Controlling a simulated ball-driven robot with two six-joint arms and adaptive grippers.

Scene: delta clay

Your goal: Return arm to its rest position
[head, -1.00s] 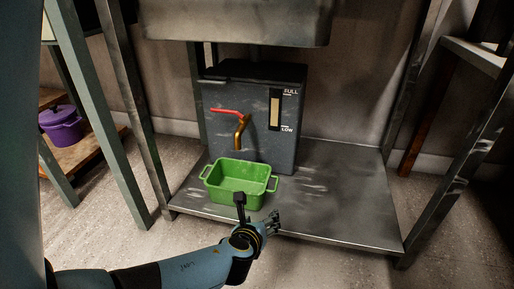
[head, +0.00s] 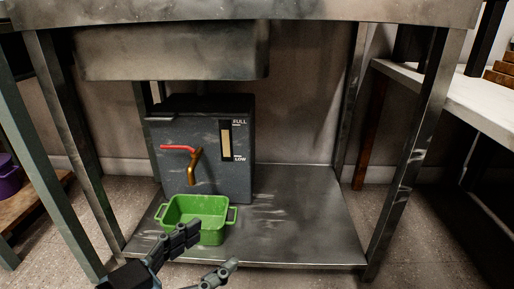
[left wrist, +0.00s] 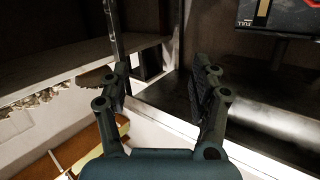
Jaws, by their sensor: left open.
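My left gripper (head: 207,254) is at the bottom of the head view, in front of the green pan and partly overlapping it in the picture. Its two fingers are spread apart with nothing between them. In the left wrist view the open fingers (left wrist: 165,82) also show empty. The green two-handled pan (head: 172,212) stands on the metal lower shelf (head: 300,225), below the brass spout of the tank's tap (head: 194,165). The dark grey tank (head: 225,185) stands behind it. My right gripper is not in either view.
A metal table frame surrounds the tank, with a basin (head: 170,55) overhead and legs at both sides. A purple pot (head: 8,178) sits on a wooden shelf at the left. A pale bench (head: 450,90) stands at the right. The shelf's right half is clear.

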